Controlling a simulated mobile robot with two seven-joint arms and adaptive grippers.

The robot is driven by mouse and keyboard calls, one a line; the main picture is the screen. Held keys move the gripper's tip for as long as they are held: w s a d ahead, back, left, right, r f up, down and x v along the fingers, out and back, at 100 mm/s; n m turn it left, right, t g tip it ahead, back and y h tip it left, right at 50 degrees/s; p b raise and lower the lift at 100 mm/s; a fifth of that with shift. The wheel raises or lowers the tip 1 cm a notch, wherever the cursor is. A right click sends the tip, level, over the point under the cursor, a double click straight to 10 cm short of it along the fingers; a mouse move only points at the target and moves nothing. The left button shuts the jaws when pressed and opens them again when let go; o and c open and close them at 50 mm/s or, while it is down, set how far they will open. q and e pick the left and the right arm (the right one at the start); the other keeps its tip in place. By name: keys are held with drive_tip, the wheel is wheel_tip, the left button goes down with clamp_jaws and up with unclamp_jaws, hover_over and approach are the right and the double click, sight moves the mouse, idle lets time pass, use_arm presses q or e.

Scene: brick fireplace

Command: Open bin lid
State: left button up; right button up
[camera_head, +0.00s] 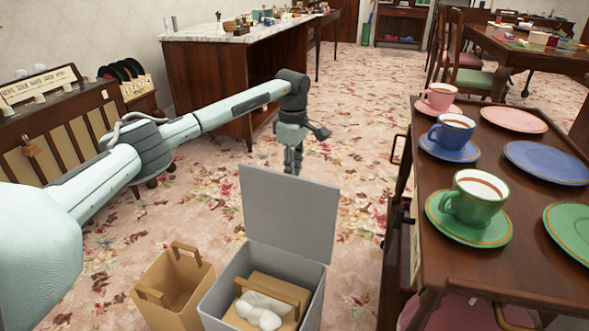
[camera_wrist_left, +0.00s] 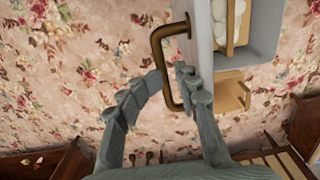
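The grey bin (camera_head: 216,290) stands on the carpet at the bottom centre of the head view. Its square lid (camera_head: 290,213) is raised, standing nearly upright at the back of the bin. My left gripper (camera_head: 293,160) is behind the lid's top edge, its fingertips partly hidden. In the left wrist view, the fingers (camera_wrist_left: 170,76) close in from both sides on the bar of a bronze handle (camera_wrist_left: 160,50) on the lid (camera_wrist_left: 201,40). Inside the bin is a tan container with white rounded items (camera_head: 260,310). My right gripper is not in view.
A tan basket (camera_head: 172,285) stands left of the bin. A dark wooden table (camera_head: 455,255) with cups, saucers and plates stands close on the right. A marble-topped cabinet (camera_head: 250,60) is behind my left arm. Open floral carpet lies beyond the lid.

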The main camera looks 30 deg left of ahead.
use_arm(q)
drive_tip(key=shift+s+f, duration=0.1)
drive_tip(key=w+r+p, duration=0.3)
drive_tip(key=w+r, duration=0.2)
drive_tip(key=r, duration=0.2)
drive_tip(key=shift+w+a+r, duration=0.2)
drive_tip(key=shift+a+r, duration=0.1)
drive_tip(key=shift+a, duration=0.05)
idle(0.5)
drive_tip(key=shift+p, duration=0.55)
wheel_tip(320, 180, up, 12)
drive_tip(key=shift+s, duration=0.2)
idle(0.3)
